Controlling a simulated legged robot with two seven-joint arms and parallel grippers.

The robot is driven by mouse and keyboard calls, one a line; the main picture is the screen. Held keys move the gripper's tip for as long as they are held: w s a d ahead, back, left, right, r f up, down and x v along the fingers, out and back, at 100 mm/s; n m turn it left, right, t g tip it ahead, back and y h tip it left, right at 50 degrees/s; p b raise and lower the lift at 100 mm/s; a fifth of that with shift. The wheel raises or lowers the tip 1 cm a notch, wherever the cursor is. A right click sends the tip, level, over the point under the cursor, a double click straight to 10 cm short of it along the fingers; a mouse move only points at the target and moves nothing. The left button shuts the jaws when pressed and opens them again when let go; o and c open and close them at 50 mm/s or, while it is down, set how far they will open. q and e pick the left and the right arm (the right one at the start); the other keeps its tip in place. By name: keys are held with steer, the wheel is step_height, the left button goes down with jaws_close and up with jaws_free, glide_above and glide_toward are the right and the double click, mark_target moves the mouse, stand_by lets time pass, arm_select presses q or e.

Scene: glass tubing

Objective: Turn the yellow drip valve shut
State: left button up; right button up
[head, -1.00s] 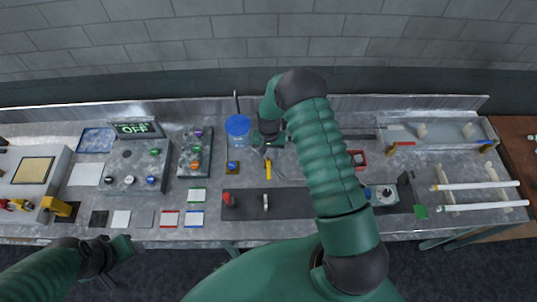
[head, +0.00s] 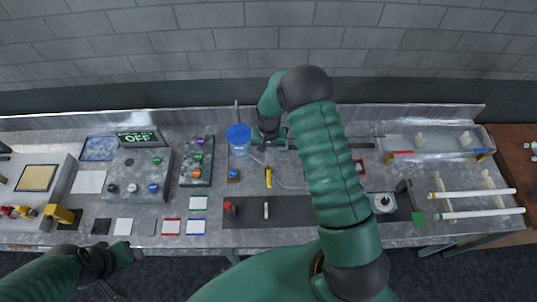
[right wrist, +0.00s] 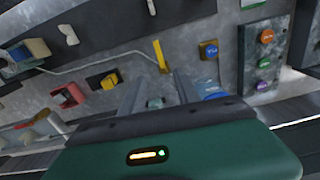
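The yellow valve handle (head: 268,178) is a slim upright-pointing lever on the bench, beside a thin pale tube. It also shows in the right wrist view (right wrist: 161,57), just beyond the fingers and roughly between them in the picture. My right gripper (head: 270,146) is behind the handle on the bench, toward the wall, and apart from it. Its two grey fingers (right wrist: 158,88) are spread, with nothing held between them. My left gripper (head: 122,256) hangs at the front left, off the bench edge; its opening is unclear.
A blue-lidded jar (head: 238,133) stands close left of my right gripper. A yellow-based blue knob (head: 233,174) is left of the handle. A dark strip (head: 285,210) with a red-topped part (head: 230,208) lies in front. My right arm hides bench to the right.

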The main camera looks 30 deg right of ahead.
steer(key=shift+a, duration=0.1)
stand_by(0.3)
step_height(320, 180, up, 17)
steer(key=b, duration=0.7)
steer(key=shift+f, duration=0.15)
